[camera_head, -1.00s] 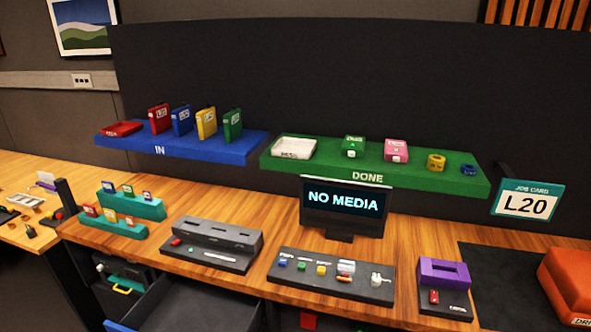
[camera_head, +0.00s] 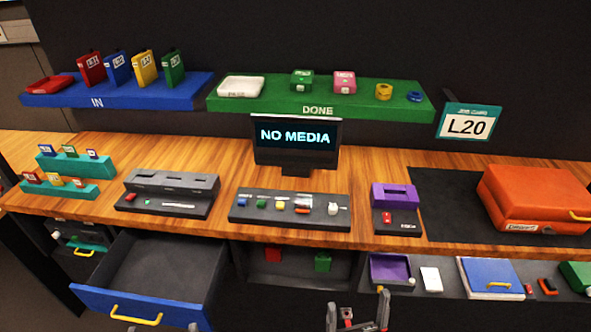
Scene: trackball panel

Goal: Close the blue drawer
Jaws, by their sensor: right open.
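The blue drawer (camera_head: 142,305) is pulled out below the desk at the lower left. It has a blue front, a yellow handle (camera_head: 137,315) and a dark inside that looks empty. My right gripper (camera_head: 358,312) is at the bottom edge, right of the drawer and apart from it. Its two fingers are spread with nothing between them. Small grey tips at the bottom edge near the drawer front may be my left gripper (camera_head: 164,328); almost all of it is cut off.
The wooden desk (camera_head: 385,185) stands above the drawer, with a screen (camera_head: 297,145) reading NO MEDIA. An open shelf (camera_head: 300,268) is right of the drawer. A lower shelf at right holds a purple tray (camera_head: 391,269) and a blue folder (camera_head: 490,278). An orange case (camera_head: 535,198) sits on the desk.

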